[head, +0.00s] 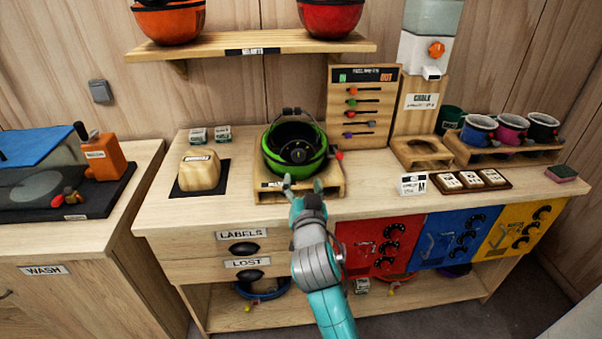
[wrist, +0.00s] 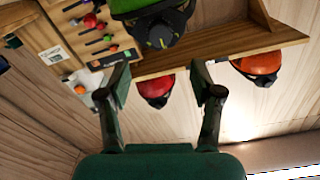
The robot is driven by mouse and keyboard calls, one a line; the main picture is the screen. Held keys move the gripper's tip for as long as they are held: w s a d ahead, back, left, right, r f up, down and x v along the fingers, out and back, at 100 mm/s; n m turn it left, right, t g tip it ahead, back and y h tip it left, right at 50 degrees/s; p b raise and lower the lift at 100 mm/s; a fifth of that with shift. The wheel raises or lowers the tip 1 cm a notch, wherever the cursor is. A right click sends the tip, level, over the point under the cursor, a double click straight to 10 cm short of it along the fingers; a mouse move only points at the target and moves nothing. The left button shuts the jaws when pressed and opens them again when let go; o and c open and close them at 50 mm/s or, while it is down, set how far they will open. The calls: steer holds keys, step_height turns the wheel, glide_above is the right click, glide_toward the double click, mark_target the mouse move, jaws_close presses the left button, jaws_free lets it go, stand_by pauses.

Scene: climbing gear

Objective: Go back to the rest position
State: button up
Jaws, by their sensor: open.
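My gripper (head: 303,186) is open and empty, its two fingers apart, just in front of the green helmet (head: 272,161) in the head view. My teal and grey arm reaches up from the bottom of that view. The helmet lies open side up on a wooden stand (head: 262,195) on the counter. In the wrist view, which looks upside down, the spread fingers of my gripper (wrist: 161,82) show with nothing between them. The green helmet (wrist: 150,8) is at the top edge there, partly cut off.
A wall shelf (head: 290,44) with orange (head: 170,22) and red (head: 332,16) helmets hangs above. A peg board (head: 360,108), chalk dispenser (head: 425,90) and cup rack (head: 515,155) stand right. A beige block (head: 199,170) sits left. Free counter lies around the block.

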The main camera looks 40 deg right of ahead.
steer(key=shift+v, duration=0.9)
steer(key=shift+f, duration=0.1)
steer(key=s+a+f+n+y, duration=0.7)
steer(key=s+a+f, duration=0.6)
steer(key=s+f, duration=0.35)
steer(key=s+a+n+y, duration=0.1)
steer(key=s+a, duration=0.2)
steer(key=s, duration=0.8)
steer(key=s+a+n+y, duration=0.2)
steer(key=s+a, duration=0.1)
steer(key=s, duration=0.9)
steer(key=shift+f, duration=0.4)
stand_by(0.5)
